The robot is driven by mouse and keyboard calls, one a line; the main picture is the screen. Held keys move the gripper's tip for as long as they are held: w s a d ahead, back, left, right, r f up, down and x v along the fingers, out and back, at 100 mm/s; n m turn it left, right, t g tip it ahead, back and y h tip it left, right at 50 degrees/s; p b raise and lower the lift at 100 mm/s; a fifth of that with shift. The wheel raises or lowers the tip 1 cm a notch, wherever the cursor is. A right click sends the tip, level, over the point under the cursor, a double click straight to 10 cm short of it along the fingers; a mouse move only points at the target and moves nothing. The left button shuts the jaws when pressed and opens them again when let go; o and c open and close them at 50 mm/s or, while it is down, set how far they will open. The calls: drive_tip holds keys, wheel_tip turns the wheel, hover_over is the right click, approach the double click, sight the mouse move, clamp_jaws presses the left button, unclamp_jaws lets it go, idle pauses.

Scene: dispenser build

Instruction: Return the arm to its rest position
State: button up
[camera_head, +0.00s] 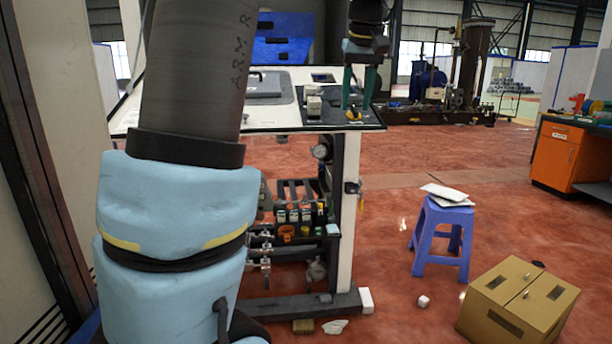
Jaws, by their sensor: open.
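My arm rises large on the left side of the head view and comes back in at the top. My gripper (357,104) points down near the right end of the workbench top (262,119). Its two green fingers are apart, with nothing visible between them. A small yellow and dark item (353,114) lies on the bench just below the fingertips. I cannot tell whether the fingers touch it.
A small pale block (314,105) stands left of the gripper. A blue stool (441,238) with papers and a cardboard box (517,301) stand on the red floor to the right. An orange cabinet (556,156) is at far right. Floor between is mostly free.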

drive_tip(key=s+a+f+m+g, duration=0.1)
drive_tip(key=s+a+f, duration=0.2)
drive_tip(key=a+f, duration=0.35)
drive_tip(key=s+a+f, duration=0.2)
drive_tip(key=a+f, duration=0.2)
drive_tip(key=f, duration=0.5)
drive_tip(key=s+a+f+m+g, duration=0.1)
drive_tip(key=s+a+f, duration=0.6)
drive_tip(key=s+f, duration=0.4)
drive_tip(key=shift+s+f+h, duration=0.25)
drive_tip(key=shift+s+h, duration=0.05)
drive_tip(key=shift+s, duration=0.85)
